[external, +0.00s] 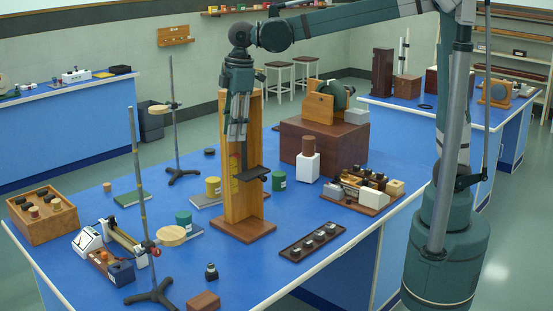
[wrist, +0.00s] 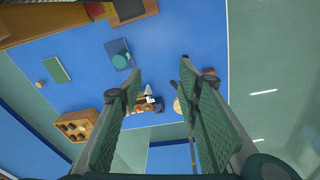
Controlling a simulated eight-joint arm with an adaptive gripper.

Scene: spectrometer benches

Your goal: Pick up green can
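A dark green can (external: 184,219) stands on a grey-blue book at the front left of the wooden stand in the external view. It also shows at upper left in the wrist view (wrist: 121,61), left of my fingers. A second green can (external: 279,181) stands right of the wooden stand. My gripper (external: 236,138) hangs fingers down, high above the blue bench, overlapping the upright wooden stand in the picture. In the wrist view my gripper (wrist: 160,65) has its two green fingers wide apart with nothing held between them.
The tall wooden stand (external: 238,218) rises close to my gripper. Two rod stands (external: 139,190) (external: 173,120) stand on the left. A yellow can (external: 213,187), a wooden tray (external: 44,218) and a dark red block (external: 325,148) share the bench.

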